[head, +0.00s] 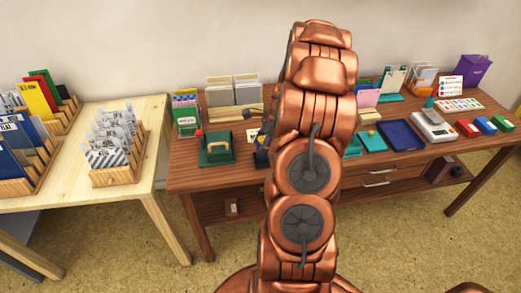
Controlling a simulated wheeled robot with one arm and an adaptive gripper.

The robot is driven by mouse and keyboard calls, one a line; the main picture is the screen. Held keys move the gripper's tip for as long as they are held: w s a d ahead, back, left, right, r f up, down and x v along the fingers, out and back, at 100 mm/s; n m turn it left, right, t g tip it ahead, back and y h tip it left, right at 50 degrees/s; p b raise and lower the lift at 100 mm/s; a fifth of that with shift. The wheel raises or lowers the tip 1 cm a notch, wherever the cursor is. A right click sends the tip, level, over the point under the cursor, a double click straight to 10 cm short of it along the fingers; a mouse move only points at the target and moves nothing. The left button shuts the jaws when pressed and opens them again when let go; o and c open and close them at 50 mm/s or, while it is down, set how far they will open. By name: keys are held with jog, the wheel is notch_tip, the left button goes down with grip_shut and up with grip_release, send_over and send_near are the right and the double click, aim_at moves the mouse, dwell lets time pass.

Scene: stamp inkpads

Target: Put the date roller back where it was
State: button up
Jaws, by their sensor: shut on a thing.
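My copper arm reaches up the middle of the head view and over the brown desk (200,181). My gripper (257,117) is mostly hidden behind the arm; only a small dark part shows at the arm's left edge. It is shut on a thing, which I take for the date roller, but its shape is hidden. A small dark blue item with a touch of yellow (262,157) shows just left of the arm, low over the desk. I cannot tell whether it stands on the desk or is held.
To the right are a dark blue tray (401,135), a white scale (432,125) and red, blue and green inkpads (486,125). A pale table (70,185) stands left.

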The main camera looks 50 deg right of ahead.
jog(key=shift+f+p, duration=0.3)
jog(key=shift+f, duration=1.05)
jog(key=shift+f, duration=0.1)
jog(key=o, duration=1.3)
jog(key=shift+c, duration=0.2)
